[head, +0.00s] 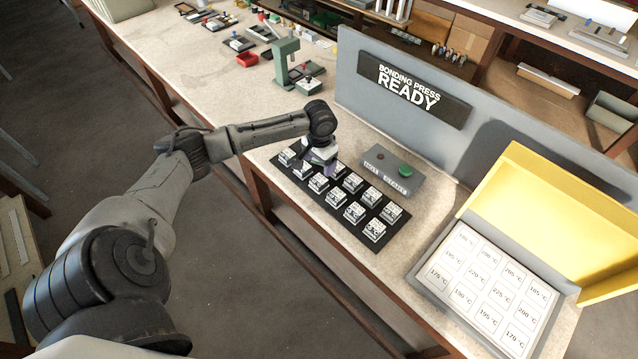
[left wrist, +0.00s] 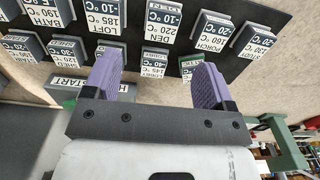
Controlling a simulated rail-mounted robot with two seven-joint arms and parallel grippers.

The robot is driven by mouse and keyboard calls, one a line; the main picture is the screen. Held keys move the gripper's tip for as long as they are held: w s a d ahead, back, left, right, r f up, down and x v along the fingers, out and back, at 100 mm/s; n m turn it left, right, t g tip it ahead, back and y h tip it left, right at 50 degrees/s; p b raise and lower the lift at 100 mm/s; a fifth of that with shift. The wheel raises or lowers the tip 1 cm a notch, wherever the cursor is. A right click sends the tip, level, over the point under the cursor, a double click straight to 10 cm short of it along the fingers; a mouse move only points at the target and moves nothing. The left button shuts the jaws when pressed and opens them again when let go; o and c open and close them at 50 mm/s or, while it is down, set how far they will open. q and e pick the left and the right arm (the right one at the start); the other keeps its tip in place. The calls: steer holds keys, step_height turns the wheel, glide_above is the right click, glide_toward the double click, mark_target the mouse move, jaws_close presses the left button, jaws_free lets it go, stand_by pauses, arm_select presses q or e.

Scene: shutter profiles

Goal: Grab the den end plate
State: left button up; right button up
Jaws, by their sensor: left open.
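The den end plate (left wrist: 163,22) is a small block with a white label reading DEN, 220 °C and -10 °C. In the left wrist view it sits among other labelled blocks on a black mat (head: 360,238), a little beyond and between my left fingertips. My left gripper (left wrist: 157,68) has two purple fingers, open with nothing between them. In the head view the left gripper (head: 318,165) hangs over the far-left end of the mat. The labels are too small to read there, so I cannot tell which block is the den one. My right gripper is not in view.
Several similar blocks, such as the porch one (left wrist: 212,32), stand close around it. A grey button box (head: 393,170) with a green button lies beside the mat. A grey bonding press panel (head: 480,140) reads READY. A yellow-lidded case (head: 555,215) with temperature labels is at right.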

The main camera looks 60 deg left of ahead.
mark_target(319, 180)
arm_select(q)
steer(key=shift+a+f+b, duration=0.15)
steer(key=shift+f+b, duration=0.35)
steer(key=shift+f, duration=4.5)
steer(key=c, duration=1)
steer(key=shift+r, duration=0.1)
